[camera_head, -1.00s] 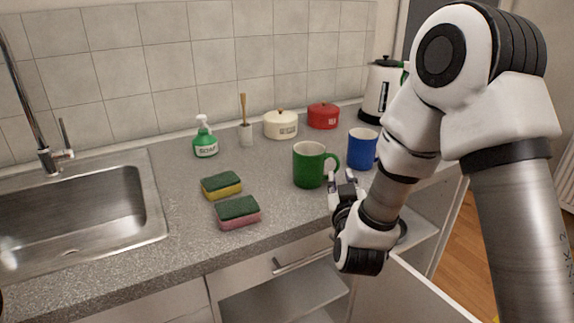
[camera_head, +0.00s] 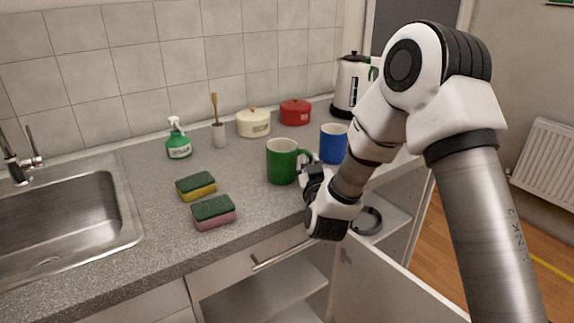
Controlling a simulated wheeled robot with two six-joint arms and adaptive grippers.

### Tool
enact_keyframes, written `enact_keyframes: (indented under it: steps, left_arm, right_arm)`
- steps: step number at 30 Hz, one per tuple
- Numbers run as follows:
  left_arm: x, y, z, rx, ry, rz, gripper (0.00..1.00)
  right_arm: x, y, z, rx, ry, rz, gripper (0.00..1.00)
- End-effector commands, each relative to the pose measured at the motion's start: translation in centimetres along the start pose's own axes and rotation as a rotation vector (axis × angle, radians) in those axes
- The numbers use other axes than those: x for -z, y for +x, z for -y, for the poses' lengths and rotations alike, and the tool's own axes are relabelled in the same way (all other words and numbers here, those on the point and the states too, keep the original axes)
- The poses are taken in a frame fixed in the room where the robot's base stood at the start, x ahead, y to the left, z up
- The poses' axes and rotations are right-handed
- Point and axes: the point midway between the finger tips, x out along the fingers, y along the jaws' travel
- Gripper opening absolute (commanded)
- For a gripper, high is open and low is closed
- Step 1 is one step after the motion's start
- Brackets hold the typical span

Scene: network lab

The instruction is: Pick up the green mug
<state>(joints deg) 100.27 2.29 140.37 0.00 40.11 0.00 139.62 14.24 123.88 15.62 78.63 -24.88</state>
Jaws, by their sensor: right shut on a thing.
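The green mug (camera_head: 281,163) stands upright at the middle of the grey counter, its handle (camera_head: 304,157) on the right side. My right gripper (camera_head: 306,168) reaches in from the right and is shut on the mug at its handle side. The fingertips are small and partly hidden, so the exact contact is hard to see. I cannot tell any gap between the mug's base and the counter. My left gripper is out of view.
A blue mug (camera_head: 333,143) stands close behind my right gripper. Two sponges (camera_head: 196,186) (camera_head: 213,212) lie left of the green mug. A soap bottle (camera_head: 178,143), a cream pot (camera_head: 253,123), a red pot (camera_head: 295,112) and a kettle (camera_head: 350,86) stand behind. An open cabinet door (camera_head: 385,285) is below.

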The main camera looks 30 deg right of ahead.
Motion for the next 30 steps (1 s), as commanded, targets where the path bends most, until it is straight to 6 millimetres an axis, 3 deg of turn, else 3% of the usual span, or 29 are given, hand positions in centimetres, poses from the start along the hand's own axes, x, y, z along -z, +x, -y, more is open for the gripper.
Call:
enact_keyframes:
  steps: [11, 22, 30]
  left_arm:
    - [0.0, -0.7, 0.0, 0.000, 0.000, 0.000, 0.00]
    - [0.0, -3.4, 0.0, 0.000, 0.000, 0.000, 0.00]
    - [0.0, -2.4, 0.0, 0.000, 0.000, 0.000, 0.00]
  right_arm:
    - [0.8, 0.0, -0.1, 0.000, 0.000, -0.001, 0.00]
    - [4.1, 0.0, -0.8, 0.000, 0.000, -0.002, 0.00]
    - [3.8, -3.2, -0.2, 0.003, -0.002, -0.001, 0.00]
